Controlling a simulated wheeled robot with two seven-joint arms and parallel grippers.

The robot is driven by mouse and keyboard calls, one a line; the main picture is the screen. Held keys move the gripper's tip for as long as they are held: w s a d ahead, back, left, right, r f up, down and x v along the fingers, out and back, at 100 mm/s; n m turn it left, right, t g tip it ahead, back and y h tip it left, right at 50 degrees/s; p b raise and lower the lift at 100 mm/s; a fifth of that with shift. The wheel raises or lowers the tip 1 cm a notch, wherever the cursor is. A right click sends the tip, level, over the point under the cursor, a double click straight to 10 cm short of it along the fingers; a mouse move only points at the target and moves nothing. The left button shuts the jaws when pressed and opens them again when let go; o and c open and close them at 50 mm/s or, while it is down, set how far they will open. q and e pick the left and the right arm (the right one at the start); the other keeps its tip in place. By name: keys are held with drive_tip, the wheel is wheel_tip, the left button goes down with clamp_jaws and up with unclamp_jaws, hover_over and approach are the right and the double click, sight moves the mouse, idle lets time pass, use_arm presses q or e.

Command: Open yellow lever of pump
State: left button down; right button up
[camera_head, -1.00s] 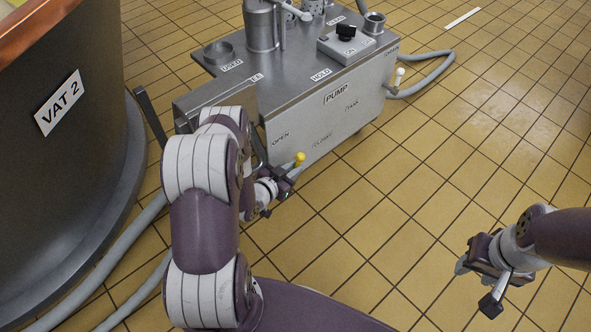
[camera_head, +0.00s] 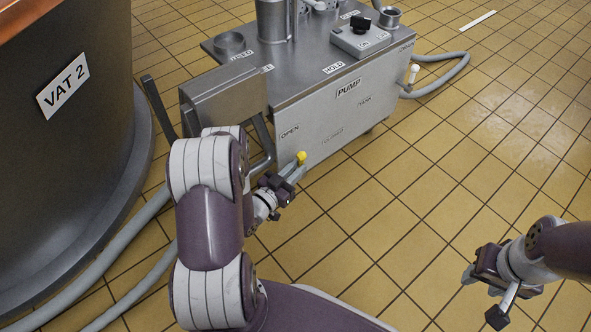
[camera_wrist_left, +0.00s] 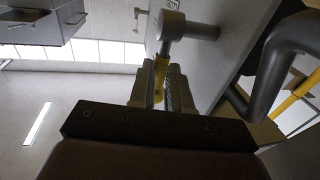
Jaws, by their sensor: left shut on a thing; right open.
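The steel pump (camera_head: 318,126) stands at the top centre of the head view, with an "OPEN" label on its front. The yellow lever (camera_head: 301,157) shows as a small knob below and right of that label. My left gripper (camera_head: 294,172) is shut on the lever. In the left wrist view the yellow lever (camera_wrist_left: 161,72) runs from a grey fitting (camera_wrist_left: 172,24) down between the two fingers of the left gripper (camera_wrist_left: 162,88). The fingers hide part of it. My right gripper (camera_head: 478,281) is open and empty at the lower right, away from the pump.
The VAT 2 tank (camera_head: 62,140) stands at the left. Grey hoses (camera_head: 118,235) lie on the floor beside it. A metal bar frame and box (camera_head: 222,98) stick out from the pump's left end, close to my left arm. Tiled floor (camera_head: 400,205) is clear between the grippers.

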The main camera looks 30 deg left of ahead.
use_arm(q)
drive_tip(key=c, duration=1.1)
unclamp_jaws()
drive_tip(key=s+p, duration=0.1)
drive_tip(key=s, duration=0.3)
drive_tip(key=s+a+p, duration=0.1)
drive_tip(key=s+p, duration=0.1)
drive_tip(key=s, duration=0.2)
drive_tip(key=s+a+p, duration=0.1)
drive_tip(key=s, duration=0.3)
drive_tip(key=shift+s+a+f+p, duration=0.15)
drive_tip(key=shift+s+a+p, duration=0.05)
drive_tip(key=shift+s+p, duration=0.1)
